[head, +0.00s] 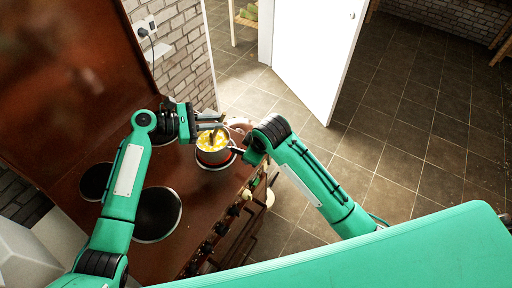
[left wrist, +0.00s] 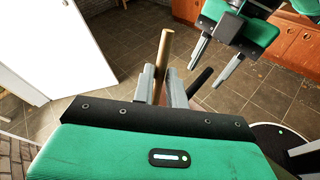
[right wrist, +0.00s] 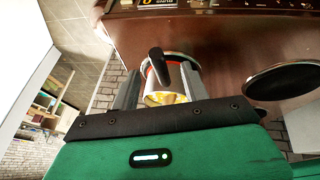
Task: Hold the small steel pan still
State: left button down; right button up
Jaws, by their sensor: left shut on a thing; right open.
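The small steel pan (head: 212,156) stands on a hotplate at the far end of the brown worktop, with yellow and white contents. Its black handle (right wrist: 158,66) points toward my right gripper. My right gripper (right wrist: 161,88) is open, with its fingers on either side of the handle's line in the right wrist view. Contact with the handle cannot be told. My left gripper (head: 214,122) is above the pan, shut on a wooden stick-like utensil (left wrist: 162,62). The utensil's lower end is hidden in the left wrist view. My right gripper also shows there (left wrist: 217,62).
Dark hotplates (head: 157,214) lie nearer on the worktop (head: 125,262). Knobs (head: 234,209) line its front edge. A brick wall (head: 180,45) with a socket stands behind. A white door (head: 318,55) and open tiled floor (head: 400,130) lie beyond.

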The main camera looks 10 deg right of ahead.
jog(key=x, duration=0.6)
jog(key=shift+c, duration=0.3)
grip_shut()
jog(key=shift+c, duration=0.2)
grip_release()
jog(key=shift+c, duration=0.2)
jog(key=c, duration=0.7)
dwell(0.4)
